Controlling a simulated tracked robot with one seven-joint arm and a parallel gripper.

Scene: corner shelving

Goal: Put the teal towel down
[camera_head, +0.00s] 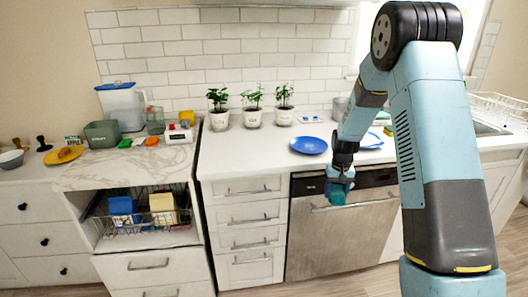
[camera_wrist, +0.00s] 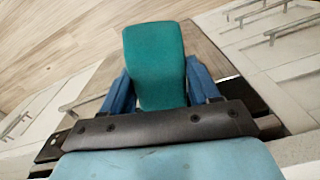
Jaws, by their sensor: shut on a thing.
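The teal towel (camera_wrist: 154,62) is between the blue fingers of my gripper (camera_wrist: 158,90) in the wrist view, and my gripper is shut on it. In the head view my gripper (camera_head: 340,184) hangs in front of the dishwasher's upper part, near the counter's front edge. The teal towel (camera_head: 336,195) shows as a small dark teal patch at the fingertips. Its far end points away from my gripper in the wrist view.
A blue plate (camera_head: 309,145) lies on the white counter (camera_head: 240,150). Another blue plate (camera_head: 370,141) is partly behind my arm. Potted plants (camera_head: 252,117) line the wall. The dishwasher (camera_head: 330,240) is closed. A wire basket (camera_head: 140,213) sits in the open left cabinet. The counter's middle front is clear.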

